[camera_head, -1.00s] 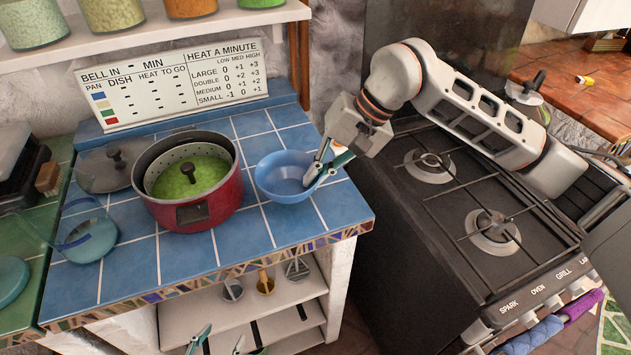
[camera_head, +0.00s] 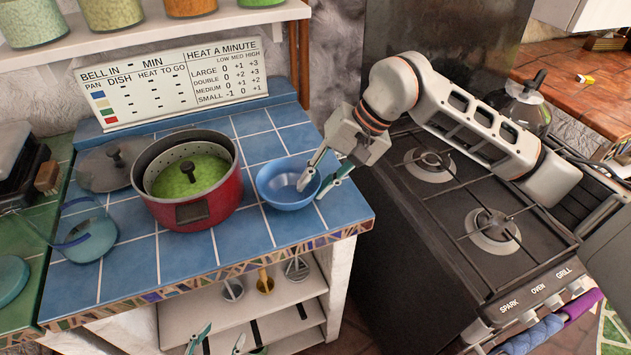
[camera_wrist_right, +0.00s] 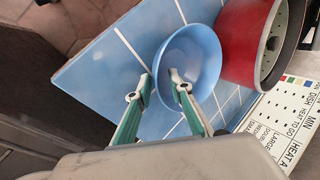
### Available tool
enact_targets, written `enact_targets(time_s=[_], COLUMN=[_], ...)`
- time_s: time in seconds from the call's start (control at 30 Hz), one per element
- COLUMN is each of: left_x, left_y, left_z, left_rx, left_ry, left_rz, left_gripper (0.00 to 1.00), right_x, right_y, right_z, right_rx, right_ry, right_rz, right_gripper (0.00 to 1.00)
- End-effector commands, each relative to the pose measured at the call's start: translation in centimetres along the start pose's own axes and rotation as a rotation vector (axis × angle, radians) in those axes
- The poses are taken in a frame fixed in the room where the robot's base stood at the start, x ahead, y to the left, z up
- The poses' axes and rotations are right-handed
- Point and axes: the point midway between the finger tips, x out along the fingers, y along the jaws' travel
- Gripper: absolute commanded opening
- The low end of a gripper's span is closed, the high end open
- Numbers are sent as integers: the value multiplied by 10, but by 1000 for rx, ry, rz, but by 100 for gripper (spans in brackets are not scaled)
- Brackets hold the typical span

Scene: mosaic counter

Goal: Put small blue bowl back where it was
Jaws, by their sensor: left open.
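The small blue bowl (camera_head: 284,190) sits upright on the blue tiled counter (camera_head: 262,238), just right of the red pot (camera_head: 208,208). It also shows in the right wrist view (camera_wrist_right: 203,55). My right gripper (camera_head: 311,190) straddles the bowl's right rim with its fingers spread. In the right wrist view (camera_wrist_right: 156,80), one finger reaches inside the bowl and the other is outside it, with a gap to the rim. My left gripper (camera_head: 218,341) is open and empty at the bottom edge, low in front of the shelves; only its fingertips show.
A blue-handled clear vessel (camera_head: 88,238) stands at the left. The black gas stove (camera_head: 425,235) is on the right under my right arm. The counter's front right corner is clear.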

Motion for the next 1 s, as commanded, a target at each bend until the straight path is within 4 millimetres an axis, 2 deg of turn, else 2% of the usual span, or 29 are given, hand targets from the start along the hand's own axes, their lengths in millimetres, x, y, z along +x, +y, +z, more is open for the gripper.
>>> enact_targets(time_s=[0.17, 0.4, 0.6, 0.8, 1.0], left_x=[0, 2, 2, 2, 2], left_y=[0, 2, 2, 2, 1], left_z=[1, 7, 8, 6, 3], left_rx=[-1, -2, -2, -1, -1], left_ry=[-1, -8, -9, -6, -1], left_rz=[1, 2, 2, 2, 1], left_gripper=[54, 54, 54, 54, 54], right_x=[-22, -72, -105, -120, -122], right_y=[0, 0, -1, -1, -1], right_z=[-2, -2, -1, 0, 0], right_rx=[0, 1, 0, 0, 0], right_ry=[5, 6, 3, 0, 0], right_rz=[1, 1, 0, 0, 0], right_gripper=[21, 21, 21, 21, 21])
